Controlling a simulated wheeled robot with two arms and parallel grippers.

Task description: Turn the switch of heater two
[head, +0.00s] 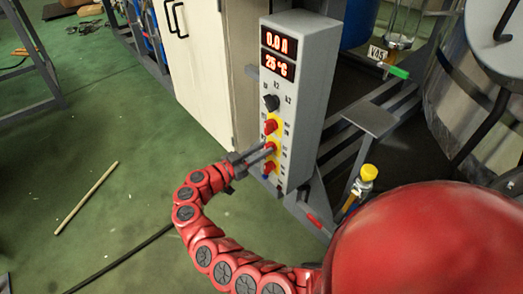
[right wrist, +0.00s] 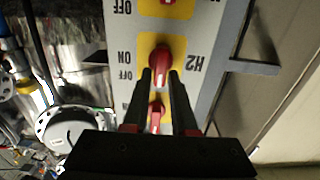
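The grey control box (head: 300,95) stands upright in the head view, its red displays reading 0.0 A and 25 °C. Below them are a black knob (head: 271,102) and red switches on yellow plates. In the right wrist view the heater two switch (right wrist: 160,62) is a red knob beside an upside-down H2 label (right wrist: 191,63). My right gripper (head: 268,150) is at the front of the box. Its black fingers (right wrist: 161,73) are apart, with the tips at the near edge of the H2 knob; contact cannot be told. My left gripper is not in view.
Another red switch (right wrist: 156,115) shows between my fingers in the right wrist view. A pale cabinet (head: 200,75) stands left of the box. A metal frame, a yellow-capped fitting (head: 368,173) and a large steel vessel (head: 460,95) are to the right. Green floor on the left is mostly clear.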

